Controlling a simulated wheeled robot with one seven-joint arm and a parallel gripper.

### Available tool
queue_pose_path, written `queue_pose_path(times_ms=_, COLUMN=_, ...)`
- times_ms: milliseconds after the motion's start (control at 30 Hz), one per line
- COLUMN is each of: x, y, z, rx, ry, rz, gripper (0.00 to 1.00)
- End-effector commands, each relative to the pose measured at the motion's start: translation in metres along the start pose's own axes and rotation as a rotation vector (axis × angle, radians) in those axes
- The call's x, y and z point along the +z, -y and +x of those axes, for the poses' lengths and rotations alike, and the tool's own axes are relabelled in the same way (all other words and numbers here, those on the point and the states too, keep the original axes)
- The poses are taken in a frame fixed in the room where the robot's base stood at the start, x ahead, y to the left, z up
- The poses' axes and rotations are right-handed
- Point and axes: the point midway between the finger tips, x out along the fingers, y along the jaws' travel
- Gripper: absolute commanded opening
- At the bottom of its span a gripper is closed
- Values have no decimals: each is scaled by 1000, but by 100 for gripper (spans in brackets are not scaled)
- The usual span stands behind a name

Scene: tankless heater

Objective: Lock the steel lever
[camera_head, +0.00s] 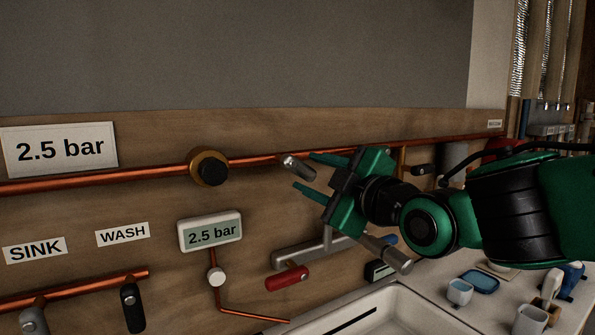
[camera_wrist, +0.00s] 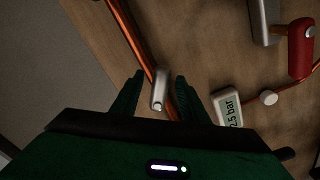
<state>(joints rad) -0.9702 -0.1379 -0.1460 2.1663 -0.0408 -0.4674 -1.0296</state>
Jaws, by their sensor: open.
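The steel lever (camera_head: 296,166) is a short grey metal handle at the upper copper pipe, right of the round brass and black knob. In the wrist view the steel lever (camera_wrist: 159,90) sits between my two fingers, with its rounded end towards the camera. My gripper (camera_head: 304,171) is open, its green fingers pointing left, one above and one below the lever. In the wrist view my gripper (camera_wrist: 160,76) shows a gap on both sides of the lever. I see no clear contact. The lever's mount at the pipe is partly hidden.
The brass and black knob (camera_head: 209,168) is to the left on the pipe. A "2.5 bar" display (camera_head: 211,232) and a red-handled lever (camera_head: 287,278) are below. A white sink (camera_head: 400,305) and a counter with cups (camera_head: 460,291) lie lower right.

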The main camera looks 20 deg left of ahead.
Motion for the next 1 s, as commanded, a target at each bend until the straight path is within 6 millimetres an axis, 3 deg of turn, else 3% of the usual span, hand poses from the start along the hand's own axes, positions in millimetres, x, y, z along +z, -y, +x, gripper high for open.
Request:
queue_pose_path(times_ms=200, x=-2, y=3, z=38, rx=-4, ry=-2, rz=-1, gripper=41)
queue_pose_path(times_ms=400, x=-4, y=3, z=59, rx=-4, ry=-4, rz=-1, gripper=41)
queue_pose_path(times_ms=833, x=-3, y=2, z=67, rx=-3, ry=-4, rz=0, gripper=41)
queue_pose_path(times_ms=1000, x=-3, y=2, z=66, rx=-3, ry=-4, rz=0, gripper=2)
